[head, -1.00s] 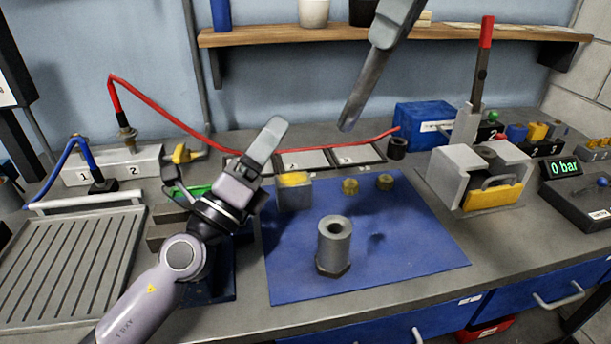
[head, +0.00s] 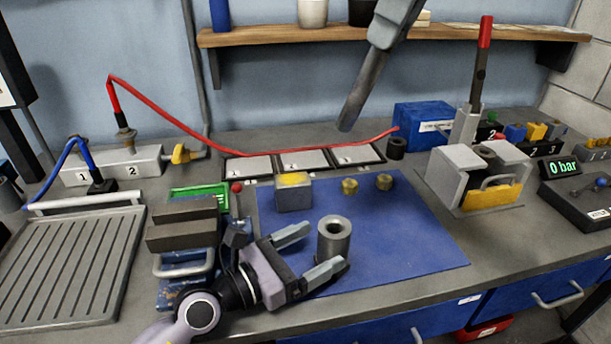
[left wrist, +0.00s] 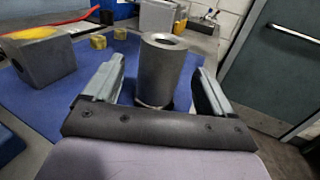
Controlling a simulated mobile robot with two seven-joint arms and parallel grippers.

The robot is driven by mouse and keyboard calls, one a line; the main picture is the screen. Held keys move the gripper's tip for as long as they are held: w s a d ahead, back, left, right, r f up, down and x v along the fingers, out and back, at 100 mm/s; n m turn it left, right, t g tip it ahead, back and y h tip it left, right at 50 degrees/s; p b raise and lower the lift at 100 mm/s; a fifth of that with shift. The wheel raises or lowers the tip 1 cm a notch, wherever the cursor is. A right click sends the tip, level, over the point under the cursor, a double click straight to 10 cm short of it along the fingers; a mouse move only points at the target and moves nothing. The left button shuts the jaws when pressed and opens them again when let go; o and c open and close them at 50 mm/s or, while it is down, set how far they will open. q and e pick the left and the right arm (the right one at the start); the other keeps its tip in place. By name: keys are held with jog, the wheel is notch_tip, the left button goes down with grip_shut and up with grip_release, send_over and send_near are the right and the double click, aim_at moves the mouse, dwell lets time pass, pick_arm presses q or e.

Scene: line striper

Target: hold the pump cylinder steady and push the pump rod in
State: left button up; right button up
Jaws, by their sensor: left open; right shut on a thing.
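The pump cylinder (head: 334,238) is a grey hollow tube standing upright on the blue mat, its open bore facing up. My left gripper (head: 318,250) is open and low beside it, the fingers on either side of its near part. In the left wrist view the cylinder (left wrist: 162,70) stands between the spread fingers of my left gripper (left wrist: 160,85), with gaps on both sides. My right gripper (head: 396,25) is at the top, partly cut off by the frame. It is shut on a long dark grey rod (head: 363,92), which seems to be the pump rod, tilted and above the bench.
A grey block with a yellow top (head: 293,193) and two brass nuts (head: 349,187) lie behind the cylinder on the mat (head: 420,240). A vice-like block with a red-tipped lever (head: 485,35) stands to the right. Dark grey blocks (head: 185,222) are left. The mat's right side is clear.

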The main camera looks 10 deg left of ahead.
aim_at(341, 234)
pick_arm(q)
jog(key=shift+x, duration=3.15)
grip_shut()
pick_arm(e)
jog(key=a+f+m+h, duration=0.1)
jog(key=f, duration=0.2)
jog(key=w+a+f+m+g+h, duration=0.1)
jog(key=a+f, duration=0.1)
jog(key=f, duration=0.1)
jog(key=w+a+f+m+h, duration=0.1)
jog(key=f, duration=0.2)
jog(key=shift+w+a+f+g+h, duration=0.2)
jog(key=shift+f+g+h, duration=0.1)
jog(key=shift+f+g, duration=0.1)
jog(key=shift+f, duration=2.8)
